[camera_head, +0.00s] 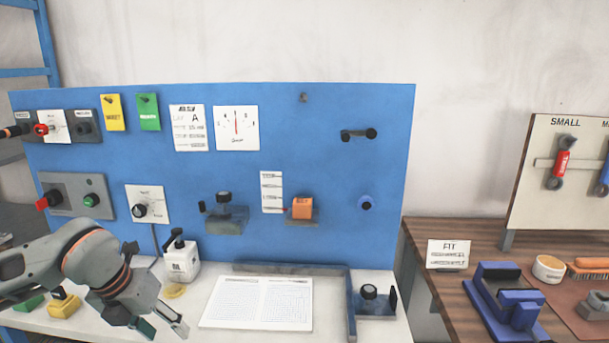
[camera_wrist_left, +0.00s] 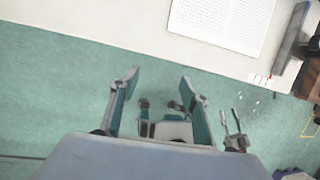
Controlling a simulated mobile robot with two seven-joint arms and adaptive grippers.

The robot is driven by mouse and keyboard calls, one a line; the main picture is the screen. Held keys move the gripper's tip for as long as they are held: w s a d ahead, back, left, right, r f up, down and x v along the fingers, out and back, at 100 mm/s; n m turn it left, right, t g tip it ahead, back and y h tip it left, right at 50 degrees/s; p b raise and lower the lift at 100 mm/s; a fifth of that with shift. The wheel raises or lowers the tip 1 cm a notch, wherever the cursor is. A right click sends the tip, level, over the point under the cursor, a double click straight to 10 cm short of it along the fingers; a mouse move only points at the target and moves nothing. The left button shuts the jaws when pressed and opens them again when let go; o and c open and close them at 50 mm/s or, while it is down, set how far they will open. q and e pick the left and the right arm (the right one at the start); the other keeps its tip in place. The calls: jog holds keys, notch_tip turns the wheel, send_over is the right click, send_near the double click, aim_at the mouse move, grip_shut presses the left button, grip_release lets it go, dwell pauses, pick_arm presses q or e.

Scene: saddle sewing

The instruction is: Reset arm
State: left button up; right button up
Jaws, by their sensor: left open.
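My left gripper (camera_head: 165,328) comes in from the left over the front edge of the white bench, left of the open booklet. Its fingers are apart and nothing is between them. In the left wrist view the open left gripper (camera_wrist_left: 157,95) hangs over the green floor, with the bench edge and printed pages ahead of it. My right gripper cannot be made out in the head view.
An open booklet (camera_head: 257,303) lies on the white bench (camera_head: 215,335). An oil bottle (camera_head: 181,262) and a yellow block (camera_head: 64,305) stand near my left arm. A blue panel (camera_head: 300,140) rises behind. A wooden table (camera_head: 450,285) with a blue clamp (camera_head: 505,295) stands right.

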pick_arm(q)
jog(key=s+d+f+m+g+h, duration=0.15)
jog(key=s+d+h, duration=0.25)
jog(key=d, duration=0.5)
jog(key=s+d+f+m+g+h, duration=0.1)
jog(key=s+d+f+g+h, duration=0.3)
jog(key=d, duration=0.6)
jog(key=s+d+r+n+t+h, duration=0.2)
jog(key=d+r+n+t+h, duration=0.45)
jog(key=d+r+h, duration=0.3)
jog(key=w+a+f+n+t+y, duration=0.6)
jog(key=a+f+n+t+y, duration=0.5)
jog(key=n, duration=0.8)
jog(key=s+a+f+n+g+y, duration=0.1)
jog(key=s+a+f+n+y, duration=0.1)
jog(key=f, duration=0.5)
jog(key=s+a+f+n+g+y, duration=0.1)
jog(key=s+a+f+n+g, duration=0.1)
jog(key=s+f, duration=0.5)
jog(key=s+a+f+n+g+y, duration=0.1)
jog(key=s+a+f+n, duration=0.3)
jog(key=f, duration=0.4)
jog(key=shift+s+a+f+n+y, duration=0.35)
jog(key=shift+a+y, duration=0.25)
jog(key=shift+y, duration=0.25)
